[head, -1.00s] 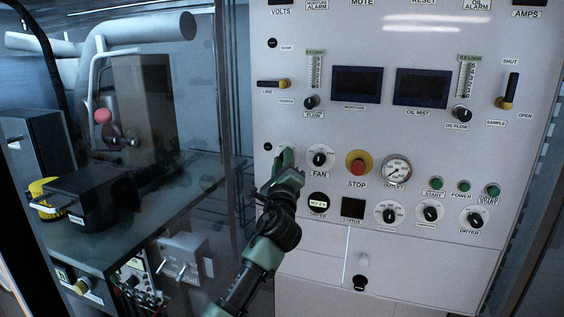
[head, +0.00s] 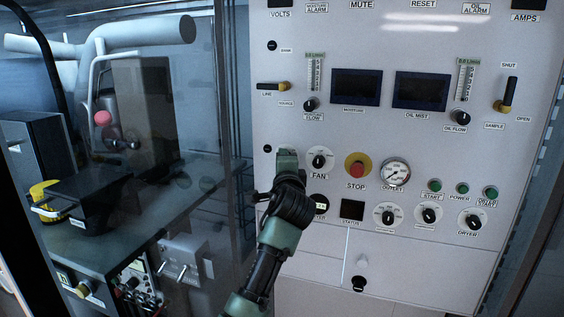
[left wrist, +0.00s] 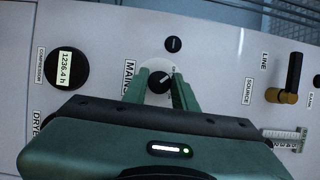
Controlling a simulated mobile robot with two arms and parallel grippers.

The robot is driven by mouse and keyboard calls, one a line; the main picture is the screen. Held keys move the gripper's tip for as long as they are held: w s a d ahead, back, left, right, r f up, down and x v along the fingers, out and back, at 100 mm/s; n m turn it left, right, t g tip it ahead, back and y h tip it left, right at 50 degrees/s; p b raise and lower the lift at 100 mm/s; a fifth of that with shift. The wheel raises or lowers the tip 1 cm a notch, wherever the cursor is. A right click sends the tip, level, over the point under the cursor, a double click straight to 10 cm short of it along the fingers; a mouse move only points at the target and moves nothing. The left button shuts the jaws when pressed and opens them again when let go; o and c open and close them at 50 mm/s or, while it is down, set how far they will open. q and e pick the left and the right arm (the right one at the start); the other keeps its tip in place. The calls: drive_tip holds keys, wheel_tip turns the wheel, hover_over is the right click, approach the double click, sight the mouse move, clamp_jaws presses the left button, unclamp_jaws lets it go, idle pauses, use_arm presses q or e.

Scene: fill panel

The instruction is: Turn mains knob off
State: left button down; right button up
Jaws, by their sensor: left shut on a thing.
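The mains knob (left wrist: 158,84) is a black knob on a white dial, beside the MAINS label (left wrist: 130,80) in the left wrist view. My left gripper (left wrist: 162,86) has its two green fingers on either side of this knob and is shut on it. In the head view my left gripper (head: 287,160) is against the panel, just left of the fan knob (head: 319,160), and hides the mains knob. The knob's exact pointer setting is hard to read. My right gripper is not in view.
The white panel (head: 420,140) also carries a red stop button (head: 357,167), an outlet gauge (head: 395,173) and several dials. The line lever (head: 273,86) is above my gripper. A glass-fronted bench (head: 130,230) stands at the left.

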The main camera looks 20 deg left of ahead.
use_arm(q)
drive_tip(key=shift+d+r, duration=0.15)
drive_tip(key=shift+r, duration=0.15)
drive_tip(key=c, duration=1.2)
unclamp_jaws()
drive_tip(key=shift+c, duration=0.2)
drive_tip(key=shift+o, duration=0.6)
drive_tip(key=shift+w+d+f, duration=0.15)
drive_tip(key=shift+w+f, duration=0.15)
drive_tip(key=shift+w, duration=0.05)
drive_tip(key=b+v, duration=0.3)
drive_tip(key=v, duration=0.5)
drive_tip(key=shift+b, duration=0.35)
drive_tip(key=shift+w, duration=0.1)
